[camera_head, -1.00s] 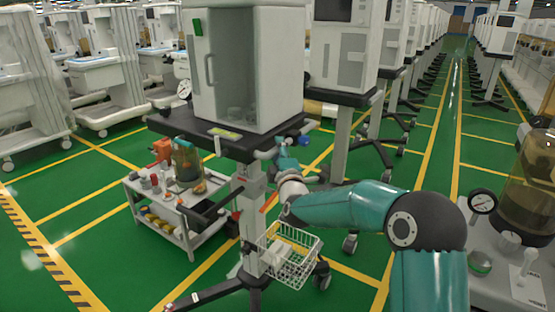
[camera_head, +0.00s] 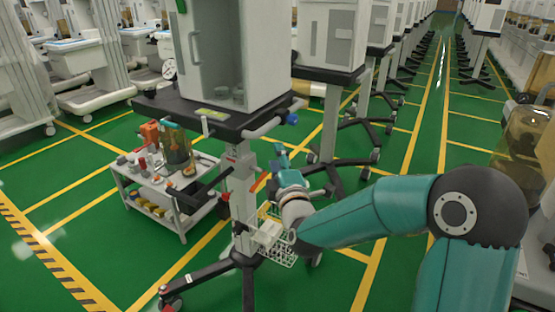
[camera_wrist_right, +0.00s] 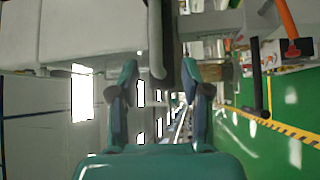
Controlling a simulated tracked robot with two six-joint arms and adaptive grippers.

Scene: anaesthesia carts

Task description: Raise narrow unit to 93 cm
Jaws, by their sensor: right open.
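The narrow unit is a white cabinet (camera_head: 275,50) with a glass front and vertical handle, on a dark tabletop (camera_head: 165,105). A pale column (camera_head: 240,190) carries it above a dark wheeled base (camera_head: 225,268). A grey handle (camera_head: 262,128) and a blue knob (camera_head: 292,118) sit at the tabletop's right side. My right gripper (camera_head: 280,158) is below the tabletop edge, right of the column. In the right wrist view its fingers (camera_wrist_right: 160,78) are apart, with a grey handle (camera_wrist_right: 155,42) ahead near the gap; contact is not visible. My left gripper is out of view.
A wire basket (camera_head: 278,252) hangs on the column below my right gripper. A low trolley (camera_head: 182,217) with jars and tools stands left of the column. More carts line the back and the right aisle. Green floor (camera_head: 110,245) is open at the front left.

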